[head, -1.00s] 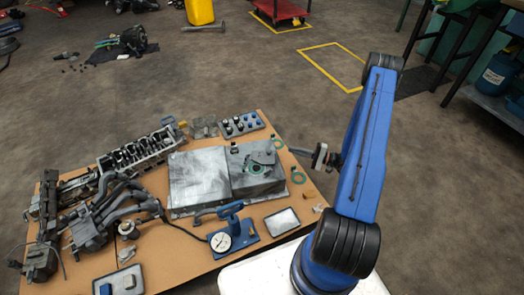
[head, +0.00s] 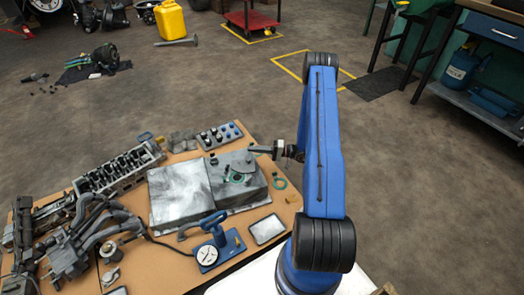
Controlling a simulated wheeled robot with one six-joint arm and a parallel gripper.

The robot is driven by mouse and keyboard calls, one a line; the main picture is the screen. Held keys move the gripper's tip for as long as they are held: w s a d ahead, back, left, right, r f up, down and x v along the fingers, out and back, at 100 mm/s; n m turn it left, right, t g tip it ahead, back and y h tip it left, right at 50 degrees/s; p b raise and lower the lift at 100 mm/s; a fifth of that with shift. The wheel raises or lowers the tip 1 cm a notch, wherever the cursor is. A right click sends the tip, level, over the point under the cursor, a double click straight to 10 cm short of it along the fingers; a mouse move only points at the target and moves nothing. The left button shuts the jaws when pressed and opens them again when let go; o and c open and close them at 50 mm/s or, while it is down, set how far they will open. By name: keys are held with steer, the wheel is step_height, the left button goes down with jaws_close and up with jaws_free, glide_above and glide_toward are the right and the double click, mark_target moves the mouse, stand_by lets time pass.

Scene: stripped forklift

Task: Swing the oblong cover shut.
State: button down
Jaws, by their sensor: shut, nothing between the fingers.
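A grey metal box (head: 182,193) lies on the brown bench top. On its right part is a small, dark, oblong plate (head: 245,164), which looks like the oblong cover. A green ring (head: 234,180) shows beside the plate's near edge, partly covered by it, so the cover appears off to one side of the ring. My gripper (head: 252,150) is shut and empty, pointing left at the box's far right edge, close to the cover's far side. I cannot tell whether it touches the cover.
A blue gauge stand (head: 218,243) and a shallow tray (head: 267,229) stand in front of the box. A tray of sockets (head: 220,134) lies behind it. Engine parts (head: 75,240) crowd the left.

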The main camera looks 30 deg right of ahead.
mark_target(243, 164)
steer(key=shift+x, duration=0.8)
steer(key=shift+s+a+f, duration=0.1)
steer(key=shift+s+a, duration=0.1)
steer(key=shift+s, duration=0.4)
steer(key=shift+s+a+f, duration=0.15)
steer(key=shift+s, duration=0.5)
steer(key=shift+s+a+f, duration=0.1)
steer(key=shift+s+a, duration=0.1)
steer(key=shift+s, duration=0.4)
steer(key=shift+s, duration=0.15)
